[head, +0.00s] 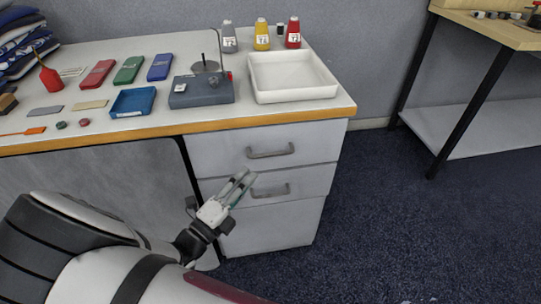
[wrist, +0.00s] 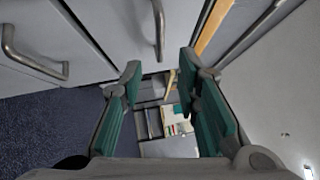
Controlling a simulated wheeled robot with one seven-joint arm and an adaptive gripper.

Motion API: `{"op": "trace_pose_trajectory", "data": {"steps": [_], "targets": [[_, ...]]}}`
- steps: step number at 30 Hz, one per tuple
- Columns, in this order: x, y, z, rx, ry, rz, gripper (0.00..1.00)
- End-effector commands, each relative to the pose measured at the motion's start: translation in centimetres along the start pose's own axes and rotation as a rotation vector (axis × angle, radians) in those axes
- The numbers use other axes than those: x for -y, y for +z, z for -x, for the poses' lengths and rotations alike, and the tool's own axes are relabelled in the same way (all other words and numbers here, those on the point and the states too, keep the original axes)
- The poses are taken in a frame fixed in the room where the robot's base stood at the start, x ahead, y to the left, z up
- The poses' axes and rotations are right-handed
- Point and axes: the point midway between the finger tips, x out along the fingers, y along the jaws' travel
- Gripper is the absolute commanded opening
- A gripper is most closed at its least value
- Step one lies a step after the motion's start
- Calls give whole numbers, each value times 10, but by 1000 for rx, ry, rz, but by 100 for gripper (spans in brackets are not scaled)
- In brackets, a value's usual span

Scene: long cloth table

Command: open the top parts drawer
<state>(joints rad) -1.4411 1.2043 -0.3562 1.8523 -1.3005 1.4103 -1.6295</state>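The top parts drawer (head: 225,150) is the upper front of the grey drawer unit under the table, and it looks shut. Its bar handle (head: 270,152) is grey metal and level; it also shows at the top of the wrist view (wrist: 158,30). A second drawer below has a similar handle (head: 270,191), which shows at the left of the wrist view (wrist: 30,58). My gripper (head: 246,182) is open and empty, its green-padded fingers apart in the wrist view (wrist: 165,100). In the head view it appears below and left of the top handle, touching neither handle as far as I can see.
The tabletop (head: 175,120) has a wooden front edge above the drawers. On it are a white tray (head: 290,98), a dark grey device (head: 202,91), a blue tray (head: 133,113) and several bottles. Carpet (head: 400,220) is clear to the right, before another table (head: 505,30).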

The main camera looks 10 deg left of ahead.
Motion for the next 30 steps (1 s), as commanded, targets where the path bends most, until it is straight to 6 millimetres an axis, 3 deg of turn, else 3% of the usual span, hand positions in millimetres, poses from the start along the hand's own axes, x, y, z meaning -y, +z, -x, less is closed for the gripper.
{"op": "trace_pose_trajectory", "data": {"steps": [9, 15, 21, 30], "targets": [[-1, -1, -64, -4, 0, -1, 30], [-1, -1, -94, -3, 0, -1, 30], [-1, -1, -108, -2, 2, -2, 30], [0, -1, -110, -2, 1, -2, 30]]}}
